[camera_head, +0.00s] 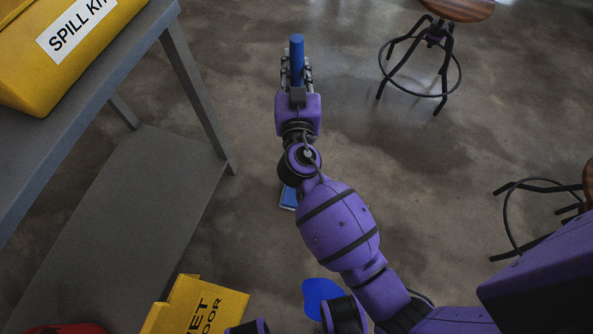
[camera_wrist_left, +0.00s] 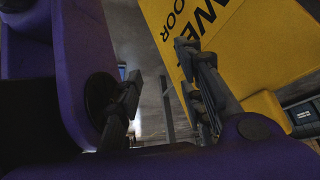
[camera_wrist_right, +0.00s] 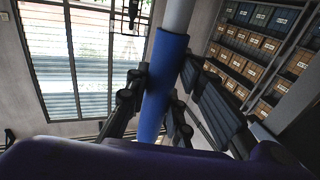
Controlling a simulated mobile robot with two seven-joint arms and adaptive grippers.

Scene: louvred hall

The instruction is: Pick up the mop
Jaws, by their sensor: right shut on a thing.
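The mop's blue grip (camera_head: 297,62) stands up between the fingers of my right gripper (camera_head: 297,76), which is shut on it. In the right wrist view the blue grip (camera_wrist_right: 160,85) runs between the fingers (camera_wrist_right: 166,78), with a pale grey pole (camera_wrist_right: 178,14) beyond it. A blue and white piece (camera_head: 288,198), apparently the mop head, shows on the floor, partly hidden by my right arm. Most of the pole is hidden in the head view. My left gripper (camera_wrist_left: 160,72) is open and empty, its fingers apart close to a yellow sign (camera_wrist_left: 215,35).
A grey table (camera_head: 75,105) with a yellow spill kit (camera_head: 45,70) stands at the left. The yellow wet-floor sign (camera_head: 200,305) and a blue patch (camera_head: 324,298) are near the bottom. A stool (camera_head: 435,40) stands at the upper right. Concrete floor between is clear.

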